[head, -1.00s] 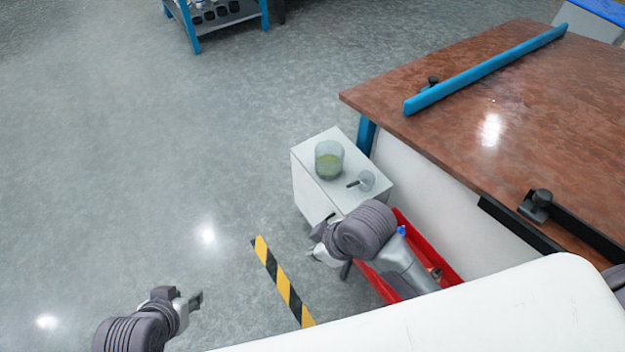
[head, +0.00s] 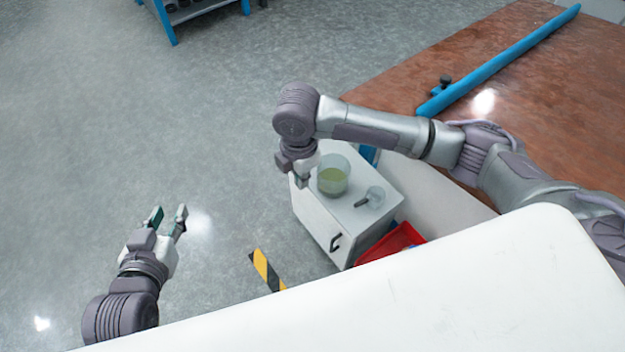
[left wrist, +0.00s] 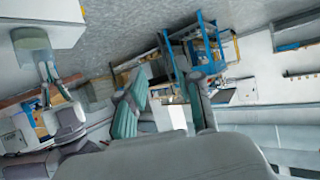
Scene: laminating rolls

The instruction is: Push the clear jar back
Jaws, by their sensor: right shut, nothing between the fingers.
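The clear jar (head: 333,175), with yellow-green contents in its lower part, stands upright on the white cabinet (head: 335,222). My right gripper (head: 302,182) points down close beside the jar's left side, at the cabinet's left edge. It is shut and holds nothing; whether it touches the jar I cannot tell. My left gripper (head: 168,220) is open and empty over the floor, well left of the cabinet. Its spread fingers show in the left wrist view (left wrist: 165,105), where the jar (left wrist: 32,40) and my right gripper (left wrist: 48,72) appear at the left.
A small clear cup (head: 376,196) with a dark piece beside it sits right of the jar. A red bin (head: 392,242) is beside the cabinet. A brown table (head: 540,90) with a blue bar (head: 500,62) stands behind right. The floor at left is open.

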